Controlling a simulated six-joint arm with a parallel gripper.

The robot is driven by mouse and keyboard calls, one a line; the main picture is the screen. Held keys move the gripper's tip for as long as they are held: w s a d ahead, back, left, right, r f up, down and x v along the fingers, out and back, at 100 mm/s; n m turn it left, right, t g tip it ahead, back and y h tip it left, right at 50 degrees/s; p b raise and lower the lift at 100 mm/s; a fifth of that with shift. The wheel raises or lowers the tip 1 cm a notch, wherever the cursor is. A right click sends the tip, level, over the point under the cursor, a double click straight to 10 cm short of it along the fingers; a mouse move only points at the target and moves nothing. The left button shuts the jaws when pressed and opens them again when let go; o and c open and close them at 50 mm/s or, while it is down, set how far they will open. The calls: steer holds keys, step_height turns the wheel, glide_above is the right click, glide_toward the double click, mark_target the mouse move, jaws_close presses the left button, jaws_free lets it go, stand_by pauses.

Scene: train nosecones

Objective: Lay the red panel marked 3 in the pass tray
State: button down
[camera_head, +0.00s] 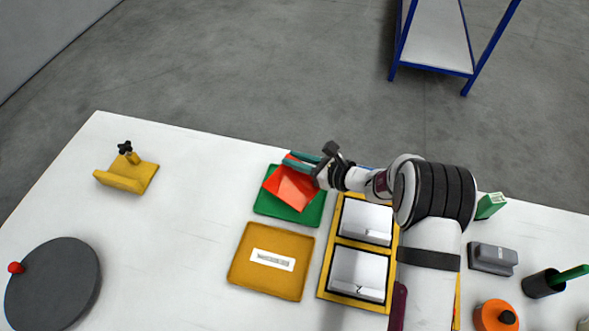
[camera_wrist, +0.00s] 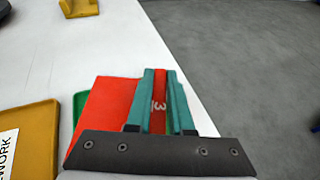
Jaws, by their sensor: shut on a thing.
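The red panel (camera_head: 289,188) is in my gripper, over the green tray (camera_head: 262,205) in the head view. The green tray's label is hidden under the panel. A sliver of the tray (camera_wrist: 80,110) shows beside the panel in the wrist view.
An amber tray (camera_head: 240,275), labelled REWORK in the wrist view (camera_wrist: 28,150), lies in front of the green tray. A yellow frame (camera_head: 327,288) with grey panels stands to the right. A yellow fixture (camera_head: 125,178) and dark disc (camera_head: 55,285) lie left. White table between is clear.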

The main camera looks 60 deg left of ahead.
step_height(320, 180, down, 4)
steer(key=shift+s+a+f, duration=0.1)
steer(key=c, duration=0.8)
jaws_free()
steer(key=v, duration=1.2)
steer(key=s+d+r+n+h, duration=0.1)
steer(key=d+r+n+h, duration=0.3)
steer(key=d+r, duration=0.95)
steer(key=s+d+r+n+t+h, duration=0.1)
steer(key=s+d, duration=0.4)
steer(key=d, duration=0.7)
steer(key=s+d+r+n+t+h, duration=0.1)
steer(key=s+d+n+t+h, duration=0.2)
steer(key=d, duration=0.9)
steer(key=s+h, duration=0.2)
steer(key=shift+s+d+t+h, duration=0.2)
steer(key=shift+d+t+h, duration=0.1)
steer(key=shift+d+t, duration=0.1)
